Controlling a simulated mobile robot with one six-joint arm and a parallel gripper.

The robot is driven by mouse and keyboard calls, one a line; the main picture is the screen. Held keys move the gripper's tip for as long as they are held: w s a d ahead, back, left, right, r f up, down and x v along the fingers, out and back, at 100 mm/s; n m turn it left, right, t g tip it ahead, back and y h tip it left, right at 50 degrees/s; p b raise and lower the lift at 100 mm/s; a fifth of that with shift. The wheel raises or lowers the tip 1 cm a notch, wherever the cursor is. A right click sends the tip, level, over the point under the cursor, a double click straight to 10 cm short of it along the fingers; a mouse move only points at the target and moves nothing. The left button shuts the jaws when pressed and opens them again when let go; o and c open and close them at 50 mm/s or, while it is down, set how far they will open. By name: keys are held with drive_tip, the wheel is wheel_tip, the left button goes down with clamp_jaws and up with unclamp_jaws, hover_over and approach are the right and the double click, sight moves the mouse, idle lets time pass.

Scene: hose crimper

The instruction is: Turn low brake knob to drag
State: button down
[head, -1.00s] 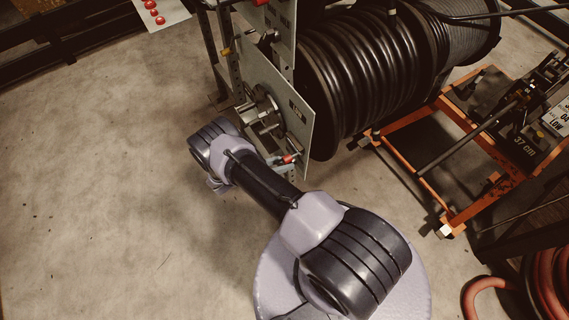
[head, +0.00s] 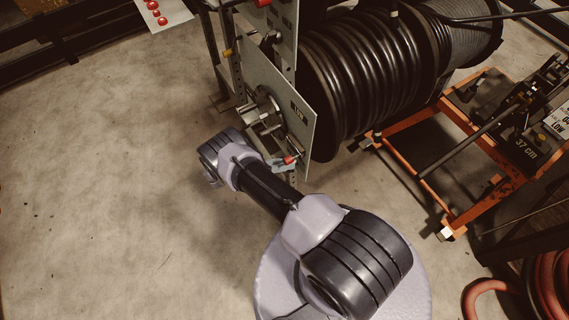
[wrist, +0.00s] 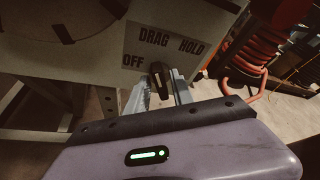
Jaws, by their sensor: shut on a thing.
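The low brake plate (head: 290,125), labelled LOW, stands upright beside the hose reel in the head view. In the wrist view its label panel (wrist: 165,45) reads OFF, DRAG and HOLD. The dark brake knob (wrist: 157,75) sits below DRAG, to the right of OFF, with its narrow end up. My gripper (wrist: 160,90) is shut on the knob, with a pale finger on each side. The knob's exact pointing is hard to read. In the head view the gripper is partly hidden at the plate's lower edge, near a small red part (head: 289,160).
The big black hose reel (head: 360,85) stands behind the plate. An orange cart (head: 455,180) is to its right, and red hose coils (head: 545,285) lie at the lower right. The concrete floor (head: 100,180) at left is clear.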

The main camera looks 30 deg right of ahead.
drive_tip(key=c, duration=1.4)
unclamp_jaws()
drive_tip(key=shift+c, duration=0.2)
drive_tip(key=v, duration=1.7)
drive_tip(key=shift+a, duration=0.25)
drive_tip(key=shift+w+r, duration=0.1)
drive_tip(key=shift+r, duration=0.1)
